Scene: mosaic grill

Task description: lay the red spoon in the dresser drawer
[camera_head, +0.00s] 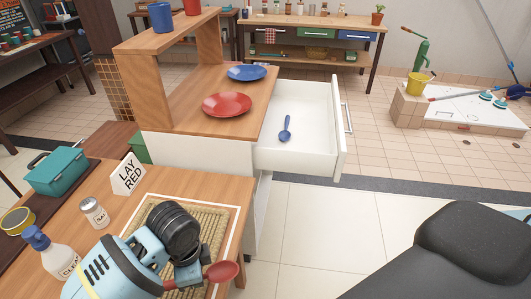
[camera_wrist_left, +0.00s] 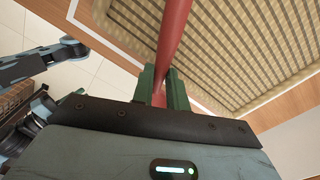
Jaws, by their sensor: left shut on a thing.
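The red spoon (camera_head: 222,272) is held over the woven mat in the head view, its bowl pointing right. My left gripper (camera_wrist_left: 160,88) is shut on its handle (camera_wrist_left: 174,35) in the left wrist view; in the head view my arm hides part of the handle. The dresser drawer (camera_head: 318,168) is pulled open, white inside, beyond the mat and to the right. A blue spoon (camera_head: 285,130) lies in it, with bare floor around it. My right gripper is not in view.
Red (camera_head: 227,104) and blue (camera_head: 247,72) plates lie on the dresser top. A shelf (camera_head: 168,38) stands at its left.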

